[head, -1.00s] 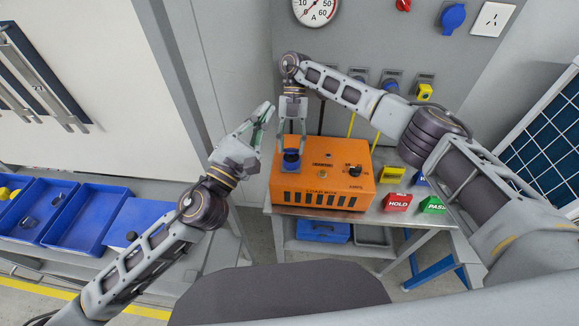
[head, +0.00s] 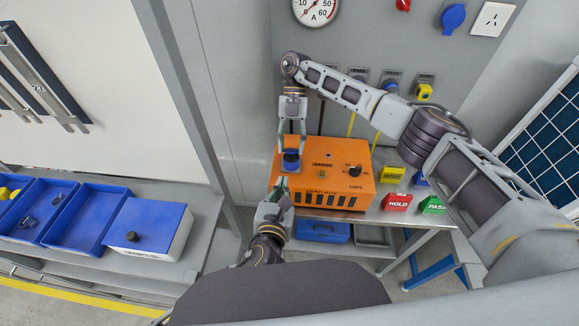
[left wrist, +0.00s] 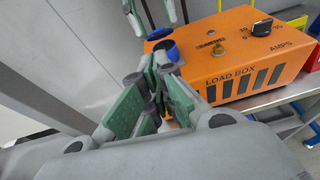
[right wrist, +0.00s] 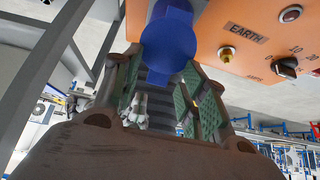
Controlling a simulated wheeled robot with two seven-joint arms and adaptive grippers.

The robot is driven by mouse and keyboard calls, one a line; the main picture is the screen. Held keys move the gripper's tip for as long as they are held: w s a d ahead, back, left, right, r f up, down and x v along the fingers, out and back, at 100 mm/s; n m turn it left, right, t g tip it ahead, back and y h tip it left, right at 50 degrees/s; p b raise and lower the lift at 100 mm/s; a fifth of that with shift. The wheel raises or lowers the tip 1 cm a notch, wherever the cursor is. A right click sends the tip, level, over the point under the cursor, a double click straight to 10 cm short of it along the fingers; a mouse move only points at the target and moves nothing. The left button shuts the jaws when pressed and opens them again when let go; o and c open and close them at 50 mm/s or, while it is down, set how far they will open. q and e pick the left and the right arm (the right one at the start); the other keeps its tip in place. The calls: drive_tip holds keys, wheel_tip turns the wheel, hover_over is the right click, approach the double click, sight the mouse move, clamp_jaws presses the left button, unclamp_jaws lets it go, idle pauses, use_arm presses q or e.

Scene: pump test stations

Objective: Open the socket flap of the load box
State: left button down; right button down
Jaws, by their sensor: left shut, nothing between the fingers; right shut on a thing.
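The orange load box (head: 328,178) sits on the bench and also shows in the left wrist view (left wrist: 205,57). At its left end is a blue round part, which looks like the socket flap (left wrist: 169,49); it also shows in the right wrist view (right wrist: 168,46). My right gripper (head: 291,146) points down over that end, its fingers apart around a dark ribbed piece (right wrist: 160,77). Where this piece ends and the socket begins is unclear. My left gripper (head: 281,184) is shut and empty at the box's front left, tips close below the blue part. I cannot tell if they touch.
Blue trays (head: 90,215) and a blue-lidded box (head: 150,226) lie on the left bench. A panel with a gauge (head: 316,9) stands behind.

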use_arm(q)
drive_tip(key=shift+s+d+f+n+g+y, duration=0.2)
drive_tip(key=shift+s+f+n+g, duration=0.05)
drive_tip(key=shift+s+f, duration=0.35)
drive_tip(key=shift+s+d+f+n+g+y, duration=0.15)
drive_tip(key=shift+s+f+n+g+y, duration=0.1)
drive_tip(key=shift+s+f, duration=0.3)
drive_tip(key=shift+w, duration=0.15)
drive_tip(key=x, duration=0.3)
drive_tip(key=r+x, duration=0.1)
drive_tip(key=x, duration=0.3)
drive_tip(key=r+x, duration=0.1)
drive_tip(key=x, duration=0.2)
drive_tip(key=shift+w+d, duration=0.2)
drive_tip(key=shift+w, duration=0.4)
drive_tip(key=shift+w+d+r, duration=0.1)
drive_tip(key=shift+w+r, duration=0.4)
drive_tip(key=shift+r, duration=0.15)
